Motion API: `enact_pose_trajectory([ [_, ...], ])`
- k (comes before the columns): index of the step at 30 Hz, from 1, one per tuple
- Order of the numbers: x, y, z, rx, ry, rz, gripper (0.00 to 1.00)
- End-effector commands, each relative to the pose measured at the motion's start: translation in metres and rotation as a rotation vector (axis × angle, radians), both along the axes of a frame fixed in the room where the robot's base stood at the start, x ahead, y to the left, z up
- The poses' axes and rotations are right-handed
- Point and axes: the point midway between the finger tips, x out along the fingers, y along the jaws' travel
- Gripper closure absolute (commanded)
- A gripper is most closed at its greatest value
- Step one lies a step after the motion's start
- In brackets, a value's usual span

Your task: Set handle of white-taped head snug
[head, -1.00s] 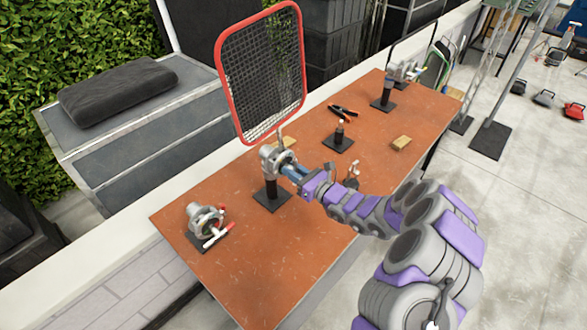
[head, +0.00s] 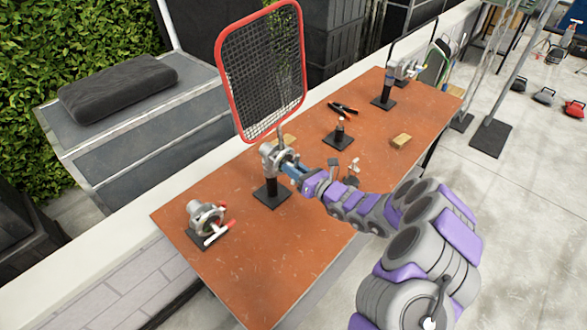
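A grey grip head (head: 272,158) sits on a black post with a square base near the middle of the orange table. It carries a red-framed mesh panel (head: 262,70) standing upright. My gripper (head: 289,167), with blue fingers, is at this head's right side, where its handle would be. The fingers hide the handle, and I cannot tell whether they are closed on it. Another grip head (head: 205,219) with a red-tipped handle (head: 217,233) stands at the table's near left. A third head (head: 405,68) is at the far end. White tape is too small to make out on any head.
The orange table (head: 265,275) also holds a dark clamp (head: 343,108), a small black stand (head: 338,138) and a wooden block (head: 401,141). A low white wall (head: 100,262) runs along its left side. Open concrete floor lies to the right.

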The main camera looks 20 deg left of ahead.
Motion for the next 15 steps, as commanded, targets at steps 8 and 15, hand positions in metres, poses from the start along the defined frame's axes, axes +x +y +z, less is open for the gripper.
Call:
enact_pose_trajectory([
  [8,-0.0006,-0.0004,0.0013,0.002,-0.002,-0.001,0.52],
  [15,-0.0007,-0.0028,0.0020,0.003,-0.002,-0.002,0.52],
])
